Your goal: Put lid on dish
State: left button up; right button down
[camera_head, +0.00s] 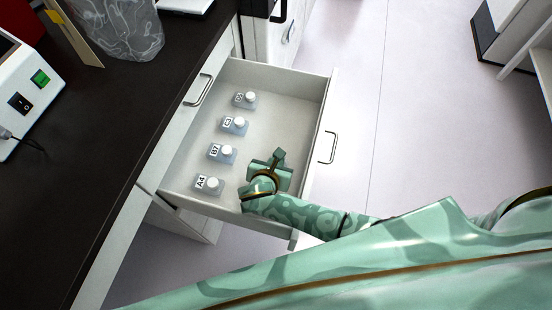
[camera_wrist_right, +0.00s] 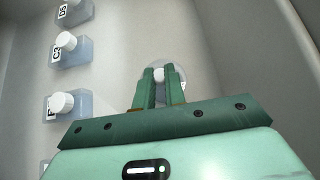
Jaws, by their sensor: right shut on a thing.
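My right gripper (camera_head: 268,163) is inside the open drawer, towards its front right. In the right wrist view the fingers (camera_wrist_right: 160,75) are closed on the white knob of a clear round piece, which looks like the lid (camera_wrist_right: 182,78). Part of its see-through disc shows beyond the fingers, over the drawer floor. I cannot tell whether it touches the floor or is lifted. In the head view my gripper hides it. I see no dish that I can make out. My left gripper is in neither view.
The white drawer (camera_head: 290,90) holds a row of labelled bottles with white caps, such as the A4 bottle (camera_head: 209,184) and the B7 bottle (camera_head: 222,152), left of my gripper. A dark worktop (camera_head: 90,150) with a white device (camera_head: 25,90) lies left.

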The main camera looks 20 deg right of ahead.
dwell(0.4)
jog(key=shift+f, duration=0.3)
jog(key=shift+f, duration=0.4)
jog(key=c, duration=1.4)
grip_release()
